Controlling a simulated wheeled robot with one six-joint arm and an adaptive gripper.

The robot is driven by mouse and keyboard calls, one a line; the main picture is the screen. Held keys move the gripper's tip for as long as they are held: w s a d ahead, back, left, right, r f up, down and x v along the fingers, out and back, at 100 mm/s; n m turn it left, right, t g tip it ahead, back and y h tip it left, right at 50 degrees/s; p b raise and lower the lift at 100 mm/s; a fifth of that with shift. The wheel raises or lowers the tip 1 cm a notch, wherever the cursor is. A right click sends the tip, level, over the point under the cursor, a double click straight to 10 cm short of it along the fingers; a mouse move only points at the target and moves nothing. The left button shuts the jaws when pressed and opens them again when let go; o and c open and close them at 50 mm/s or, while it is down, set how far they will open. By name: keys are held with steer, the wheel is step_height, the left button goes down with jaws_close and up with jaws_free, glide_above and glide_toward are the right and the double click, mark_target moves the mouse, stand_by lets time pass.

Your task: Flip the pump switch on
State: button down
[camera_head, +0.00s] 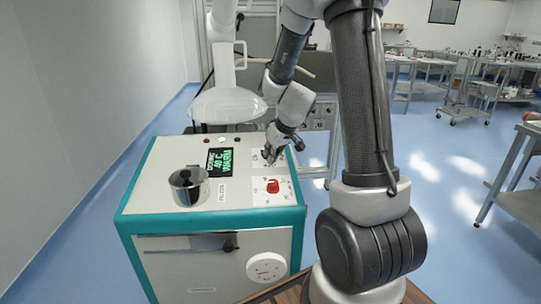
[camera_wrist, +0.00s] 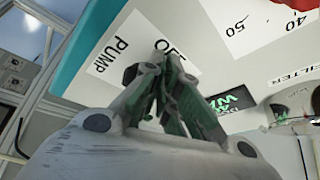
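My gripper (camera_head: 270,155) is at the far right part of the top panel of a white and teal machine (camera_head: 215,226), pointing down. In the wrist view the gripper's (camera_wrist: 164,62) fingertips are together and lie over a white label with partly hidden letters, next to a PUMP label (camera_wrist: 112,52). A small dark part (camera_wrist: 130,74) shows beside the left finger; it may be the pump switch. The fingers hide much of that spot, so I cannot tell the switch's position or whether I touch it. I see nothing held.
On the panel are a green-lit display (camera_head: 221,161), a red knob (camera_head: 272,186) on a white dial plate and a metal pot (camera_head: 189,185). A white round dial (camera_head: 267,267) is on the front. Carts (camera_head: 470,95) stand at the right; blue floor lies between.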

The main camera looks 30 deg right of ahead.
steer(key=shift+w+d+r, duration=0.35)
steer(key=shift+w, duration=0.05)
steer(key=shift+s+r, duration=0.1)
steer(key=shift+r, duration=0.2)
steer(key=s+a+v, duration=0.1)
steer(key=v, duration=1)
steer(key=shift+d+f, duration=0.2)
steer(key=shift+d, duration=0.1)
